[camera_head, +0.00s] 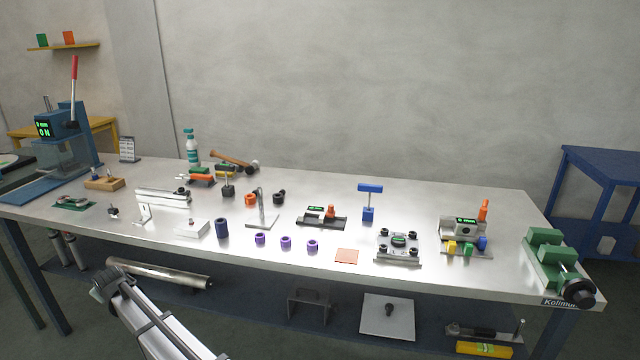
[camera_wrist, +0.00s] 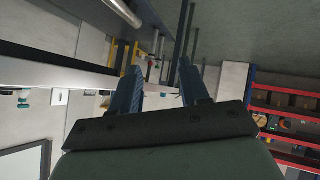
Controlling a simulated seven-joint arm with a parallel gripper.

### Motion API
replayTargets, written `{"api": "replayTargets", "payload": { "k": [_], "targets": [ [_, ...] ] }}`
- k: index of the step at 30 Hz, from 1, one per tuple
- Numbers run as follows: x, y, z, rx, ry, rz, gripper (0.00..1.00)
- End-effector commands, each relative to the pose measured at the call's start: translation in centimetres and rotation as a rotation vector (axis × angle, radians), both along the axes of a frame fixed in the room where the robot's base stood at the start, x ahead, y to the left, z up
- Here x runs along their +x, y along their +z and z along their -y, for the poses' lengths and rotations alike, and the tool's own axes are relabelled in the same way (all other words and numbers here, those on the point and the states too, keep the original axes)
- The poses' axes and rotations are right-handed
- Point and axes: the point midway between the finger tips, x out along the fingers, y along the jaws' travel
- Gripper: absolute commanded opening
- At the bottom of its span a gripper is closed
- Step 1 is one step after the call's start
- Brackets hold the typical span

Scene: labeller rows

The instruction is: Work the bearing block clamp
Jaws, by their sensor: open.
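No label in view names the bearing block clamp, and I cannot tell for sure which piece it is. A grey plate with black knobs at its corners and a dark round centre (camera_head: 398,242) sits at the right front of the bench. Left of it, a low black fixture with an orange handle and a green display (camera_head: 322,217) lies flat on the bench. A grey block unit with a raised orange lever (camera_head: 465,231) stands further right. My gripper (camera_wrist: 160,72) is open and empty in the wrist view, its two dark blue fingers apart, away from all three.
The metal bench (camera_head: 300,258) holds many small parts. A green vise (camera_head: 550,262) sits at its right end and a press with a red lever (camera_head: 68,120) at its left. A blue T-handled tool (camera_head: 369,200) stands upright. My arm shows below the front edge.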

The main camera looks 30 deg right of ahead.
Motion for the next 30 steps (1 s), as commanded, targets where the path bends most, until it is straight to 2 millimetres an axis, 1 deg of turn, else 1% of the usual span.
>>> {"api": "replayTargets", "payload": {
  "k": [1, 2, 3, 4, 7, 9, 11, 13, 14, 15, 17, 20, 21, 23, 24, 26, 27, 29, 30],
  "targets": [
    [1.3, 2.6, -1.2, 0.006, 0.012, 0.038, 0.45],
    [1.8, 3.8, -1.6, 0.009, 0.017, 0.058, 0.45],
    [2.3, 5.4, -2.2, 0.014, 0.024, 0.082, 0.45],
    [2.7, 6.5, -2.5, 0.016, 0.028, 0.098, 0.45],
    [4.0, 9.9, -3.1, 0.024, 0.035, 0.145, 0.45],
    [4.9, 12.2, -3.0, 0.030, 0.032, 0.173, 0.45],
    [5.8, 14.0, -2.4, 0.035, 0.025, 0.191, 0.45],
    [6.9, 16.1, -0.9, 0.041, 0.006, 0.208, 0.45],
    [7.5, 17.0, 0.1, 0.045, -0.006, 0.212, 0.45],
    [8.1, 17.7, 1.7, 0.049, -0.024, 0.211, 0.45],
    [8.8, 18.3, 4.0, 0.053, -0.053, 0.204, 0.45],
    [9.9, 19.0, 8.4, 0.060, -0.105, 0.185, 0.45],
    [10.3, 19.1, 10.4, 0.063, -0.127, 0.176, 0.45],
    [10.9, 19.3, 13.6, 0.068, -0.166, 0.159, 0.45],
    [11.2, 19.5, 15.9, 0.073, -0.192, 0.148, 0.45],
    [11.5, 19.6, 19.5, 0.080, -0.235, 0.126, 0.45],
    [11.7, 19.7, 21.9, 0.086, -0.263, 0.114, 0.45],
    [11.8, 19.8, 25.5, 0.094, -0.305, 0.094, 0.45],
    [11.8, 19.8, 27.9, 0.099, -0.333, 0.081, 0.45]
  ]
}}
